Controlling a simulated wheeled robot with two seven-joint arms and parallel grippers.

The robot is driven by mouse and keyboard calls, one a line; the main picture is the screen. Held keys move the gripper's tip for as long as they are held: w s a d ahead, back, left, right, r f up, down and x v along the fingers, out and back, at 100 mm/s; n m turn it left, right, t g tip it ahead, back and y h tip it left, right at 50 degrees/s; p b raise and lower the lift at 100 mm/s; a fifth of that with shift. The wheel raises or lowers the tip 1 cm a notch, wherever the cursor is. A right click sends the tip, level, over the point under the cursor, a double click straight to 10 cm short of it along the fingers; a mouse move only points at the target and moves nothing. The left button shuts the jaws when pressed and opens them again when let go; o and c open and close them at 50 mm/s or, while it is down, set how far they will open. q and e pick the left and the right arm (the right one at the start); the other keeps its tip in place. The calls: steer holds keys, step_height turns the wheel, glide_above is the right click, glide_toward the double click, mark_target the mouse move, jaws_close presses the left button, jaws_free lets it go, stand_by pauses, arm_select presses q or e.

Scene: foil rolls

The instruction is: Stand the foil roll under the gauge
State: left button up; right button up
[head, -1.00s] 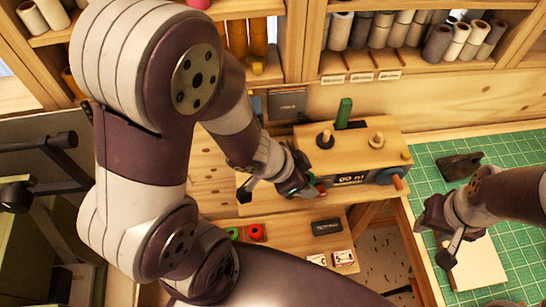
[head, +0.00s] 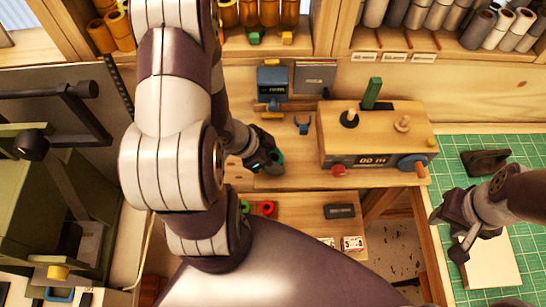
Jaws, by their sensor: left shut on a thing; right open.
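My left gripper (head: 272,166) is low over the wooden bench, left of the wooden machine. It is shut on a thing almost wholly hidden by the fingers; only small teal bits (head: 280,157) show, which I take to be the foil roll. I cannot tell whether it is upright or touches the bench. A blue box with a dark display (head: 272,82), apparently the gauge, stands at the back of the bench, behind the gripper. The area just under it is partly in view and shows a small wooden and blue part. My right gripper (head: 450,238) is open and empty above the green mat.
The wooden machine (head: 375,138) with pegs and a display stands right of my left gripper. A red roll (head: 268,208) sits on the lower shelf. A dark block (head: 485,162) lies on the mat (head: 515,240).

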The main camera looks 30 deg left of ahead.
arm_select(q)
steer(key=shift+w+f, duration=0.15)
steer(key=o, duration=1)
steer(key=shift+w, duration=0.15)
steer(key=shift+o, duration=0.2)
steer(key=shift+s+a+r, duration=0.1)
steer(key=shift+s+r, duration=0.1)
steer(key=shift+r, duration=0.2)
steer(key=p+v, duration=0.5)
steer(key=v, duration=0.6)
steer(key=w+a+r+n+y, duration=0.3)
steer(key=w+r+n+y, duration=0.15)
steer(key=w+y, duration=0.2)
steer(key=s+d+r+n+g+h, duration=0.1)
steer(key=s+d+r+n+g, duration=0.1)
steer(key=d, duration=0.8)
steer(key=n+g, duration=0.1)
steer(key=n, duration=0.1)
steer(key=shift+s+n+h, duration=0.35)
steer(key=shift+s, duration=0.05)
